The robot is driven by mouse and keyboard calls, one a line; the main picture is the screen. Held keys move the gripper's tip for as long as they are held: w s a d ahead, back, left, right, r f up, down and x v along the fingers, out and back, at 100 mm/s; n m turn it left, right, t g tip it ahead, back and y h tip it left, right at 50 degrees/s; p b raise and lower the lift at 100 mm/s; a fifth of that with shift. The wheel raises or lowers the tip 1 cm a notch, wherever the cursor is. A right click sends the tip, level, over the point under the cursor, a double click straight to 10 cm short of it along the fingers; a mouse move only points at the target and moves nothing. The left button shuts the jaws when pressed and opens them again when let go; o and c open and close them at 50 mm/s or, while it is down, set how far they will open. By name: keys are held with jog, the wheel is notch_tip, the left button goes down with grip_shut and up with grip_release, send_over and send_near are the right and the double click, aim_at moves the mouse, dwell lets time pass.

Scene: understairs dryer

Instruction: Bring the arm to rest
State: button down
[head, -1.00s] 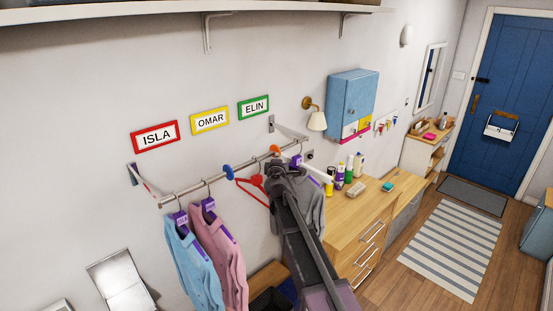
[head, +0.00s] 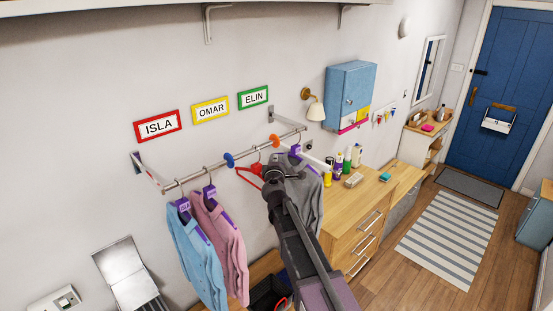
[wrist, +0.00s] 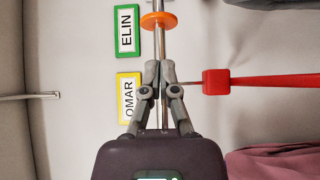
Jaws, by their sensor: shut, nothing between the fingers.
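My arm reaches up from the bottom of the head view to the clothes rail (head: 196,174), its end in front of the rail's middle. In the wrist view my gripper (wrist: 158,70) has its fingertips together and empty, in front of the rail (wrist: 160,44). A red hanger (wrist: 285,81) hangs just right of the fingertips in that view. Its red part (head: 247,175) also shows left of my arm's end in the head view. Whether the fingertips touch the rail or hanger I cannot tell.
Blue (head: 192,255) and pink (head: 222,240) sweaters hang left of my arm. A grey sweater (head: 308,195) hangs right, partly behind it. A wooden drawer unit (head: 345,215) with bottles stands right. Open floor lies around the striped rug (head: 450,235).

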dwell(0.3)
jog(key=s+d+f+m+g+h+b, duration=0.4)
jog(key=s+d+f+m+b, duration=0.2)
jog(key=d+f, duration=0.4)
jog(key=s+d+f+m+g+h+b, duration=0.35)
jog(key=s+d+f+m+b, duration=0.2)
jog(key=d+f, duration=0.5)
jog(key=s+f+m+g+y+b, duration=0.6)
jog(key=s+f+g+b, duration=0.4)
jog(key=s+f, duration=1.1)
jog(key=shift+s+d+m+y+b, duration=0.2)
jog(key=shift+s+m+y+b, duration=0.15)
jog(key=shift+s+y+b, duration=0.25)
